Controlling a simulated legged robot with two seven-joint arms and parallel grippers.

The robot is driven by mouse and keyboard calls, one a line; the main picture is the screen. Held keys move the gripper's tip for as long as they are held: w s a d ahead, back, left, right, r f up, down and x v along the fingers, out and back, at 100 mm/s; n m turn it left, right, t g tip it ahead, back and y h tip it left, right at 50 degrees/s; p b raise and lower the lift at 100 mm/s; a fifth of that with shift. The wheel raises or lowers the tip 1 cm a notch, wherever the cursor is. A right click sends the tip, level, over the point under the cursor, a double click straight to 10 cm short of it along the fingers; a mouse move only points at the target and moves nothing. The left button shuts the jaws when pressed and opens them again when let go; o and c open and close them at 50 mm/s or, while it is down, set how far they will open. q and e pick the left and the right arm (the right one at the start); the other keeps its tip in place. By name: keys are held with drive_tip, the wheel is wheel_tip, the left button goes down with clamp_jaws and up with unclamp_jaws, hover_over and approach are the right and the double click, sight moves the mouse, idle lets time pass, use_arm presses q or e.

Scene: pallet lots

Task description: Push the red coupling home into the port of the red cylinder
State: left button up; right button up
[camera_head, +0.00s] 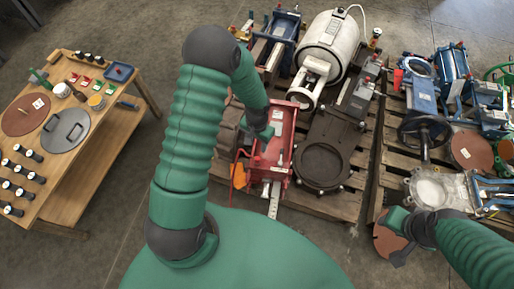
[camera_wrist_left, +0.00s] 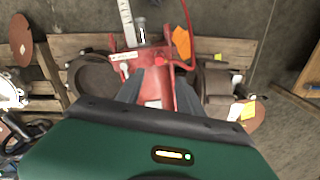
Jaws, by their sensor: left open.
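The red cylinder (camera_head: 272,160) lies on the middle pallet in the head view, partly hidden by my left arm. It also shows in the left wrist view (camera_wrist_left: 152,62), with a bright metal rod at its end. My left gripper (camera_head: 262,132) is over the cylinder. In the left wrist view its two dark fingers (camera_wrist_left: 159,82) are apart, with red cylinder body visible between them. A red hose (camera_wrist_left: 187,32) curves down to the cylinder's side; I cannot make out the red coupling clearly. My right gripper (camera_head: 398,248) is at lower right, by a brown disc; its jaw opening is unclear.
An orange tag (camera_head: 238,176) hangs beside the cylinder. A dark gate valve (camera_head: 322,160) stands close on its right, and a white motor (camera_head: 328,42) behind. A wooden table (camera_head: 75,160) with parts stands at left. Bare floor lies between table and pallets.

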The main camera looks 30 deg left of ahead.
use_arm(q)
wheel_tip(320, 180, up, 3)
drive_tip(key=shift+f, duration=0.1)
use_arm(e)
drive_tip(key=shift+r, duration=0.45)
drive_tip(key=shift+o, duration=0.2)
idle(0.7)
